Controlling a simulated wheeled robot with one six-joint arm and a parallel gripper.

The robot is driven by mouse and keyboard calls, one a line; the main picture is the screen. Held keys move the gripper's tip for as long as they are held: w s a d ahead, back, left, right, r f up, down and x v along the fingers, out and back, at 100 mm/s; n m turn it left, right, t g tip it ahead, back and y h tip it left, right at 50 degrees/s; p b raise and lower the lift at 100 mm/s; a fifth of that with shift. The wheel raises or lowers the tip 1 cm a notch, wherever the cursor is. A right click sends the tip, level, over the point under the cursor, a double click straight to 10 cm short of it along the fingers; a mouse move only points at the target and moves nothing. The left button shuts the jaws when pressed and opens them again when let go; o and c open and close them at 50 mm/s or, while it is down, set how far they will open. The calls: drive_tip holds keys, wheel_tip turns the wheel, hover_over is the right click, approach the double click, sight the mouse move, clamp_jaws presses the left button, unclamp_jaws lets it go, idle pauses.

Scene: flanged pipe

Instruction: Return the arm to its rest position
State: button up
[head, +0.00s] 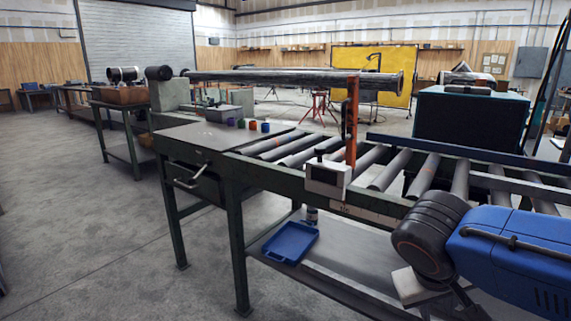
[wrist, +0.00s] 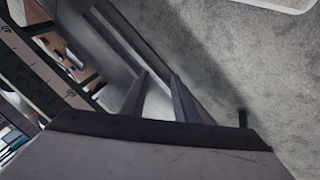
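My gripper (wrist: 159,76) points down in the wrist view. Its two dark fingers stand apart, and I see no object between them. In the head view my blue and black arm fills the lower right, in front of the roller bench (head: 216,162). The gripper end hangs under the black joint there and is partly cut off by the lower edge. The long grey pipe (head: 270,77) lies level above the bench, well apart from my gripper. Its right end has a flange (head: 402,84), close to an upright orange post (head: 352,120).
The bench's rollers (head: 390,170) and front rail lie close behind my arm. A small white-faced box (head: 327,179) is on the front rail. A blue tray (head: 290,242) lies on the lower shelf. Small coloured cups (head: 253,125) stand on the bench top. Floor at left is clear.

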drive_tip(key=shift+s+d+f+t+y, duration=0.1)
drive_tip(key=shift+s+f+t+y, duration=0.45)
drive_tip(key=shift+f+y, duration=0.5)
drive_tip(key=shift+s+f+t+y, duration=0.35)
drive_tip(key=shift+s+f+y, duration=0.35)
drive_tip(key=shift+y, duration=0.45)
drive_tip(key=shift+w+f, duration=0.1)
idle(0.7)
